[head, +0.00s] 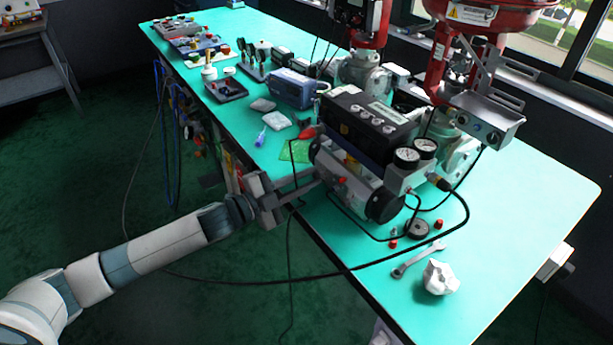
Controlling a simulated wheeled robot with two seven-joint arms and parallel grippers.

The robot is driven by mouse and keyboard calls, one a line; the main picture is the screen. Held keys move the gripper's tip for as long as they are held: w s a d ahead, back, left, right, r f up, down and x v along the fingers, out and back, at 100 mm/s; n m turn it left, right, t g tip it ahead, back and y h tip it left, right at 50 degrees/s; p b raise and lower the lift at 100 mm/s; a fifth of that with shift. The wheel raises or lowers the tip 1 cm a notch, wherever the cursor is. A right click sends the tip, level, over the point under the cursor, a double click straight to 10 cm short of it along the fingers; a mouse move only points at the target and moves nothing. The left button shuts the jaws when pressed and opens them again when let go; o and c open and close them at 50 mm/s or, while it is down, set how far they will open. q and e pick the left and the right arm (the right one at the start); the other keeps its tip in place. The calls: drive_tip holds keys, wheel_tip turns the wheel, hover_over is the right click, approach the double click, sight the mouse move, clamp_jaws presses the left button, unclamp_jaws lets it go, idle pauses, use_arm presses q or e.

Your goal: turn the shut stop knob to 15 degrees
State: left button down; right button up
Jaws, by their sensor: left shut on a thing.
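The valve positioner (371,135) is a black and grey box with gauges, standing near the front edge of the teal bench. My left gripper (317,183) comes in from the left over the bench edge. Its fingers reach the lower left end of the positioner's grey body (358,187) and are shut on a small part there, which appears to be the shut stop knob. The fingers hide that part, and its angle cannot be read. A small red part (342,181) shows just right of the fingertips. My right gripper is not in view.
Two round gauges (406,157) and a black cable (466,205) sit at the positioner's right. Red valve actuators (440,65) stand behind. A blue box (291,89) and trays lie farther left.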

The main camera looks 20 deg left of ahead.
use_arm(q)
drive_tip(key=m, duration=0.2)
drive_tip(key=shift+f+m, duration=0.1)
drive_tip(key=shift+m, duration=0.3)
drive_tip(key=m+p, duration=0.1)
drive_tip(key=m, duration=0.2)
drive_tip(key=shift+m, duration=0.4)
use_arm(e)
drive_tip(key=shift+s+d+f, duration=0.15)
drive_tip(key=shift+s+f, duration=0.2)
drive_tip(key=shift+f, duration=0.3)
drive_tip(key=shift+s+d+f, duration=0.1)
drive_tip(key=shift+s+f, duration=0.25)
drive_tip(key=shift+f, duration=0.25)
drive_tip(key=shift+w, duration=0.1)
use_arm(q)
drive_tip(key=c, duration=1.7)
unclamp_jaws()
drive_tip(key=shift+o, duration=0.2)
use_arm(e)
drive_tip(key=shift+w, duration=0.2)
use_arm(q)
drive_tip(key=shift+s+a, duration=0.1)
